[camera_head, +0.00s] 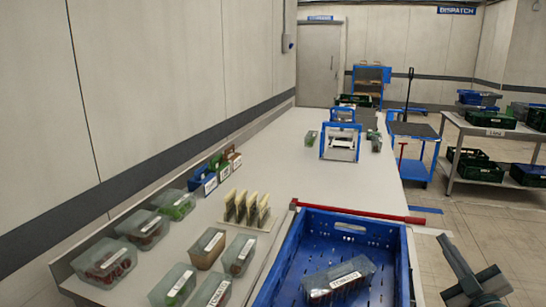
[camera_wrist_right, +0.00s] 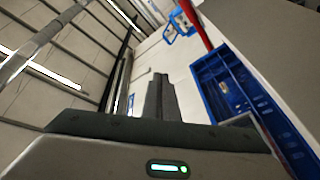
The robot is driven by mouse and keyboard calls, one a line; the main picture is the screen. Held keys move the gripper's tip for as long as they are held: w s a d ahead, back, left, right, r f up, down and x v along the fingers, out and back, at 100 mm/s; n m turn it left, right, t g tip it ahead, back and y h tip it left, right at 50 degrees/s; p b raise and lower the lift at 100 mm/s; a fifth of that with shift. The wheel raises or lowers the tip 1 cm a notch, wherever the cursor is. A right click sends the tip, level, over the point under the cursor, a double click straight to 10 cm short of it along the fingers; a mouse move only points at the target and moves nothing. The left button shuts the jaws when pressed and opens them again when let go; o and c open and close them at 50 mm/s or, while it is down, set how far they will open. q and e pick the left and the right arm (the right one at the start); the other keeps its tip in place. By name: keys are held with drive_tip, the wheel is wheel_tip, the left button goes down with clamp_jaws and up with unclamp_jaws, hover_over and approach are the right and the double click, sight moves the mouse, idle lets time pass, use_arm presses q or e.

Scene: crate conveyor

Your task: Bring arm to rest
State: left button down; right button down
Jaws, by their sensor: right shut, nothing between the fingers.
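My right gripper (camera_head: 456,257) is at the lower right of the head view, to the right of the blue crate (camera_head: 408,272) and apart from it. Its fingers are together with nothing between them. In the right wrist view the closed fingers (camera_wrist_right: 160,97) point up at the middle of the picture, and the blue crate's wall (camera_wrist_right: 222,62) is to their right. My left gripper is not in the head view.
The blue crate holds one clear punnet (camera_head: 338,280). Several more punnets (camera_head: 143,228) stand on the white table (camera_head: 290,155) at left, near a rack of dark cards (camera_head: 246,209). A blue cart (camera_head: 414,146) and shelves (camera_head: 490,131) stand farther right. Floor is clear at right.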

drive_tip(key=s+d+f+m+g+h, duration=0.1)
drive_tip(key=s+d+f+g, duration=0.15)
drive_tip(key=f, duration=1.05)
drive_tip(key=s+d+f+g, duration=0.1)
drive_tip(key=s+f+g, duration=0.15)
drive_tip(key=f, duration=0.95)
drive_tip(key=s+d+f+m+g+h, duration=0.15)
drive_tip(key=f+g, duration=0.25)
drive_tip(key=f, duration=0.9)
drive_tip(key=s+d+f+g, duration=0.2)
drive_tip(key=s+f+g, duration=0.2)
drive_tip(key=s+f, duration=0.85)
drive_tip(key=s+d+f+g, duration=0.2)
drive_tip(key=s+f+g, duration=0.1)
drive_tip(key=s+f, duration=0.95)
drive_tip(key=s+a+f+m+y, duration=0.1)
drive_tip(key=a+f+m+y, duration=0.1)
drive_tip(key=a, duration=1.6)
drive_tip(key=a+f+m+y+p, duration=0.1)
drive_tip(key=a+f+y, duration=0.1)
drive_tip(key=a, duration=1.6)
drive_tip(key=shift+s+a+f+m+t, duration=0.25)
drive_tip(key=shift+s+f+m+t, duration=0.15)
drive_tip(key=shift+f, duration=0.1)
drive_tip(key=shift+y, duration=0.25)
